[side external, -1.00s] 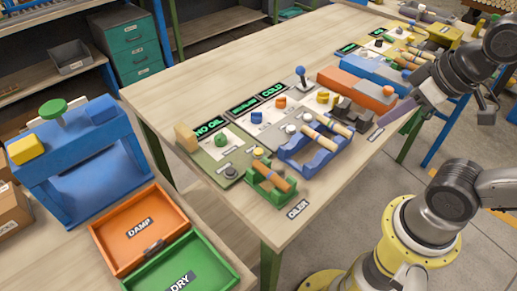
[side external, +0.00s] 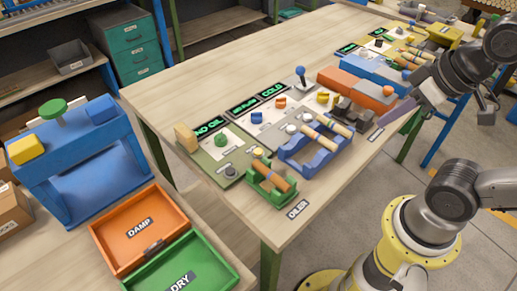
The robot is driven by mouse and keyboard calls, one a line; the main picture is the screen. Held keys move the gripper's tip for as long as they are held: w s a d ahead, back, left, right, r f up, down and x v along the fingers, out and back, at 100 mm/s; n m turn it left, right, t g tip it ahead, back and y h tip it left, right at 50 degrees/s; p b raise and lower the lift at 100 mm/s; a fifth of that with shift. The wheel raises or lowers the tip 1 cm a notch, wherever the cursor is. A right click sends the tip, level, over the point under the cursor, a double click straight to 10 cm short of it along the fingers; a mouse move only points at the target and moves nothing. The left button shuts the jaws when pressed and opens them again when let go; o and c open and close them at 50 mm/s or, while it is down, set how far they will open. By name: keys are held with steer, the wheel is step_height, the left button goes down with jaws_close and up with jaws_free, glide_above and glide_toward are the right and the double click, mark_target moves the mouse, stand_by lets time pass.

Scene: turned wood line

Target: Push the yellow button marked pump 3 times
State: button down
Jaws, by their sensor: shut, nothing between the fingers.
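A small yellow button (side external: 258,153) stands on the olive-green panel (side external: 208,166) at the near end of the long table, beside a green knob (side external: 220,140) and a dark knob (side external: 230,171). Another yellow round part (side external: 323,96) stands on a panel farther right. The small labels are too small to read, so I cannot tell which is marked pump.
Lit displays read NO OIL (side external: 208,128) and COLD (side external: 272,90). A green rack (side external: 268,192) and a blue rack (side external: 312,160) hold wooden pieces in front of the panels.

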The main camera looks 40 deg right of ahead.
stand_by(0.3)
steer(key=w+a+r+n+t+y, duration=0.1)
steer(key=w+a+r+n+t, duration=0.15)
steer(key=w+r+n, duration=0.35)
steer(key=n+y, duration=0.1)
steer(key=n, duration=0.4)
glide_above(263, 152)
step_height(263, 152, down, 14)
steer(key=shift+r+t, duration=0.15)
steer(key=shift+t, duration=0.3)
steer(key=shift+f, duration=4.4)
